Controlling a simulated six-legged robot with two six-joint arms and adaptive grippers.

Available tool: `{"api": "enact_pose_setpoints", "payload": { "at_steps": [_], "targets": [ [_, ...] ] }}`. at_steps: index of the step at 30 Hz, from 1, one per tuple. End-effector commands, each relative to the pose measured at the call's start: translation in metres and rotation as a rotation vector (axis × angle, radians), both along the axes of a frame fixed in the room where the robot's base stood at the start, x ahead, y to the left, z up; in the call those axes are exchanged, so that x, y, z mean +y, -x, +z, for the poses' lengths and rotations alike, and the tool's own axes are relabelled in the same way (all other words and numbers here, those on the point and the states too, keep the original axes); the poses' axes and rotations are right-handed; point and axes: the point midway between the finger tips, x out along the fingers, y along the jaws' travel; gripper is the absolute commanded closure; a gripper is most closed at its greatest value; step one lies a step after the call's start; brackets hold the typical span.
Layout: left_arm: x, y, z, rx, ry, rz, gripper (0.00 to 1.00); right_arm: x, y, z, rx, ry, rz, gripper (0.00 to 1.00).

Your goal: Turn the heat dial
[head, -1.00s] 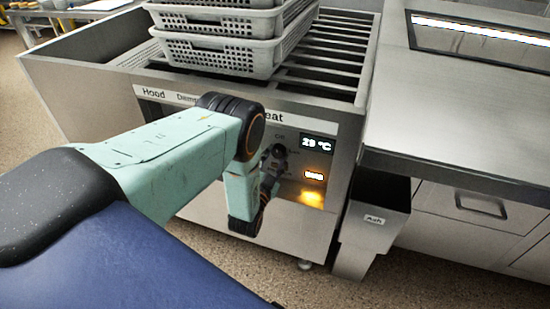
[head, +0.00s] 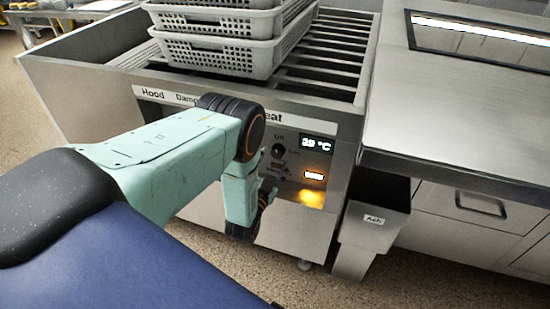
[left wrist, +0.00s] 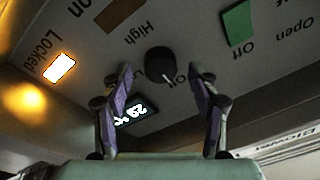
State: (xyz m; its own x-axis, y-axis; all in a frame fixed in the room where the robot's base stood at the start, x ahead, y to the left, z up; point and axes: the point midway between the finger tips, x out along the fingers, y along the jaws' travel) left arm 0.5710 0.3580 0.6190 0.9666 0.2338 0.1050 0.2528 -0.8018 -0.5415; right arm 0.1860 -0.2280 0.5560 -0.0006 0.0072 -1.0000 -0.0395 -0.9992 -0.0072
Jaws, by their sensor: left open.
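The black round heat dial (head: 279,151) is on the front panel under the word "Heat". It also shows in the left wrist view (left wrist: 159,65), where its pale mark points down and slightly right, towards a partly hidden "Off" label. My left gripper (head: 268,190) is below the dial in the head view, apart from it. In the left wrist view its two purple-padded fingers (left wrist: 163,82) are spread, with nothing between them and the dial beyond the gap. The temperature display (head: 317,144) is lit. My right gripper is not in view.
A lit orange indicator (head: 314,175), read as "Locked" in the wrist view, glows below the display. Stacked grey perforated baskets (head: 215,57) stand on the slatted top. An ash bin (head: 371,222) stands at the right. My left arm hides part of the panel.

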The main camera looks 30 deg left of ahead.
Motion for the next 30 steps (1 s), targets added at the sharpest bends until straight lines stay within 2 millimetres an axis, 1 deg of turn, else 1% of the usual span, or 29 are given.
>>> {"api": "enact_pose_setpoints", "payload": {
  "at_steps": [1, 6, 9, 12, 16, 30],
  "targets": [
    [-0.002, 0.009, -0.002, 0.005, 0.001, 0.000, 0.39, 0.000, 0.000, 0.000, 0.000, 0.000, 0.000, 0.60],
    [-0.009, 0.036, -0.004, 0.004, 0.001, 0.000, 0.39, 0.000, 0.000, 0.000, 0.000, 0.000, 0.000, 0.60],
    [-0.012, 0.047, -0.006, 0.002, 0.002, -0.001, 0.39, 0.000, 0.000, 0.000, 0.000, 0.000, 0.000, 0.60],
    [-0.013, 0.054, -0.006, 0.001, 0.001, 0.000, 0.39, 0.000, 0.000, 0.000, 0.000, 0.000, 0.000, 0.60],
    [-0.014, 0.057, -0.006, 0.000, 0.001, 0.000, 0.39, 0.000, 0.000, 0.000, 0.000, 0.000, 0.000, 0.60],
    [-0.014, 0.057, -0.006, -0.002, 0.004, -0.001, 0.39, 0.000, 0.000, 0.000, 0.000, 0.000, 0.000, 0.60]
  ]
}}
